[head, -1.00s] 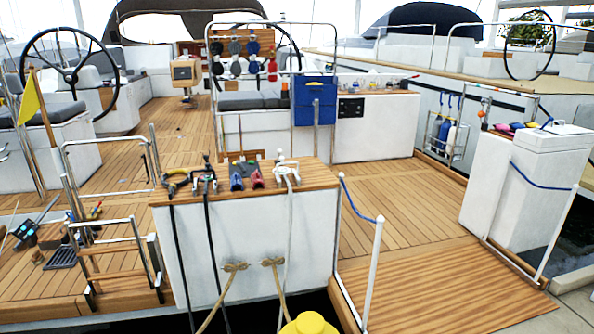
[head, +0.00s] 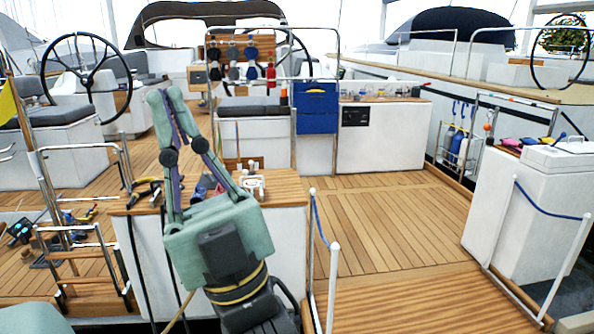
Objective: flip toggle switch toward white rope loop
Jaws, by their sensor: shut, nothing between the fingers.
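My gripper (head: 166,93), pale green with long jointed fingers, stands upright at left centre in the head view. Its fingertips meet, with nothing between them. In the picture it covers part of the white console with a wooden top (head: 280,189); I cannot tell whether it touches anything. A white fitting (head: 251,183), possibly with white rope, sits on that top just right of my fingers. I cannot tell whether it is the white rope loop. A small black panel (head: 355,116) is on the white cabinet behind; any toggle switch is too small to make out.
A blue box (head: 317,108) hangs on a rail at centre. A white post (head: 333,285) with blue rope stands right of the console. Open wooden deck (head: 400,215) lies to the right. A steel ladder (head: 85,262) is at left.

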